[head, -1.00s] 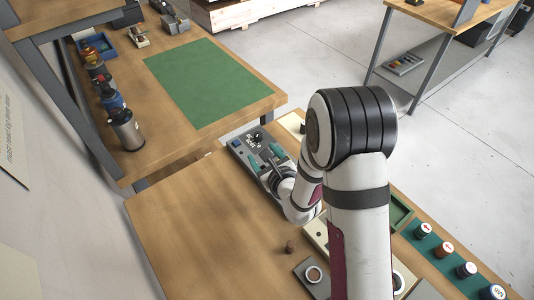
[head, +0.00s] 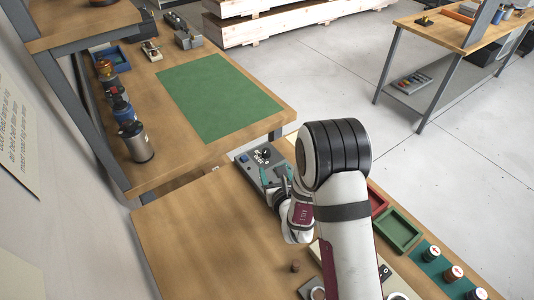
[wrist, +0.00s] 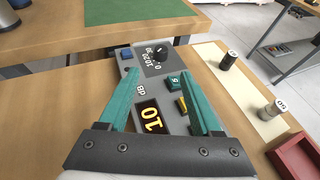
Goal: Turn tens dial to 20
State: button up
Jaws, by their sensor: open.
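The grey control panel (wrist: 203,58) lies on the wooden bench and also shows in the head view (head: 247,169). Its black round dial (wrist: 160,53) is at the far end, with numbers printed beside it; I cannot read its pointer surely. A display (wrist: 151,118) near my gripper shows a yellow 10. My gripper (wrist: 160,82) has its two teal fingers spread over the panel, empty. The dial is beyond the fingertips, apart from them. In the head view, my gripper (head: 277,174) is just on the near side of the dial (head: 263,153).
A blue button (wrist: 126,54) is left of the dial, and a green button (wrist: 173,83) shows between the fingers. A red tray (wrist: 296,157) is at lower right. The bench left of the panel is clear.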

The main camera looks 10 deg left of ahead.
aim_at(267, 154)
jog(key=x, duration=1.2)
jog(key=shift+w+f, duration=0.1)
jog(key=shift+w, duration=0.05)
grip_shut()
